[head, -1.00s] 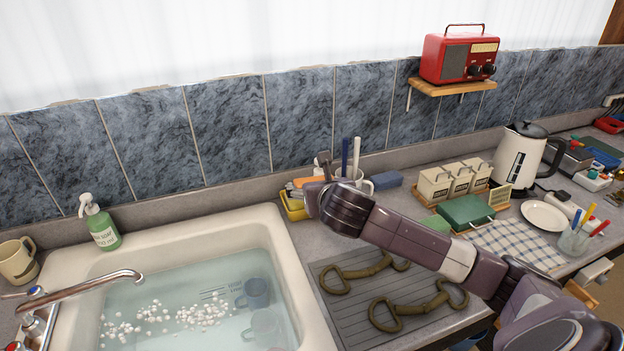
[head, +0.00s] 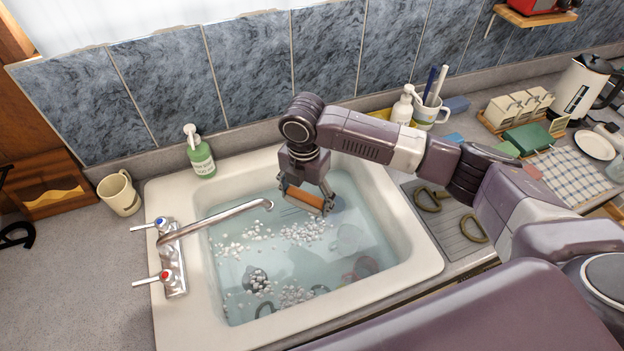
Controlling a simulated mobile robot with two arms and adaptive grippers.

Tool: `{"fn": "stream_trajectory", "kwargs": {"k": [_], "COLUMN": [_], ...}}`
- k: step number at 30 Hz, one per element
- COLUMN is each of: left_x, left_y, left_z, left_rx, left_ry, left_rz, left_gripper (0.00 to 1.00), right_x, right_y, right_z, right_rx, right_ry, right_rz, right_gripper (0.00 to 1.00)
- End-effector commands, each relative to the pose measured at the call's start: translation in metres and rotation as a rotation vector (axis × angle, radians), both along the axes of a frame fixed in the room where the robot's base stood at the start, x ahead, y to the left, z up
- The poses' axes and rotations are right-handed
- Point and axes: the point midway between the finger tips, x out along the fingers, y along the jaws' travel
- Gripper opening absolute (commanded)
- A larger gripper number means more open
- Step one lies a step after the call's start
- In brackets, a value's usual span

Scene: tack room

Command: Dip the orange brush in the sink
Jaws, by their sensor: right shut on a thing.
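The white sink (head: 415,262) is filled with water, with white foam and several sunken items that I cannot fully make out. My right gripper (head: 307,200) points down over the back part of the sink. It is shut on the orange brush (head: 304,196), which lies crosswise between its fingers. The brush is at or just above the water; I cannot tell whether its lower side touches. My left gripper is not in view.
The tap (head: 225,214) reaches over the sink from the left, close to my right gripper. A green soap bottle (head: 201,158) and a beige mug (head: 120,195) stand behind and left. A white pump bottle (head: 402,108) and brush mug (head: 428,114) stand back right.

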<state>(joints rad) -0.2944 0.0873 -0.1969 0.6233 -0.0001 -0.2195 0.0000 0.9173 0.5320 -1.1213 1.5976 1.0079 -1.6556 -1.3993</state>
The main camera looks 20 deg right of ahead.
Motion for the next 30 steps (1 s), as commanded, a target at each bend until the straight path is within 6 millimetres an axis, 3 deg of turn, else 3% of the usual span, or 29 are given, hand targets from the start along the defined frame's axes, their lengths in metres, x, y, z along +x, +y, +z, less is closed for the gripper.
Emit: {"fn": "stream_trajectory", "kwargs": {"k": [5, 13, 24, 30], "left_x": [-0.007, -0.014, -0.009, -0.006], "left_y": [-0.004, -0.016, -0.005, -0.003], "left_z": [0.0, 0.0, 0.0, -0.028], "left_rx": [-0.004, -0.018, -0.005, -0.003], "left_ry": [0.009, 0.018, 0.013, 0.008], "left_rz": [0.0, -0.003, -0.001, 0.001], "left_gripper": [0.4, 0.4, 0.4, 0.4], "right_x": [-0.003, -0.003, -0.003, -0.003], "right_y": [0.001, 0.002, 0.001, 0.001], "right_z": [-0.008, -0.038, -0.082, -0.112], "right_rx": [0.01, 0.01, 0.009, 0.01], "right_ry": [0.012, 0.012, 0.009, 0.007], "right_rz": [-0.007, -0.005, -0.004, -0.003], "right_gripper": [0.47, 0.47, 0.47, 0.47]}}
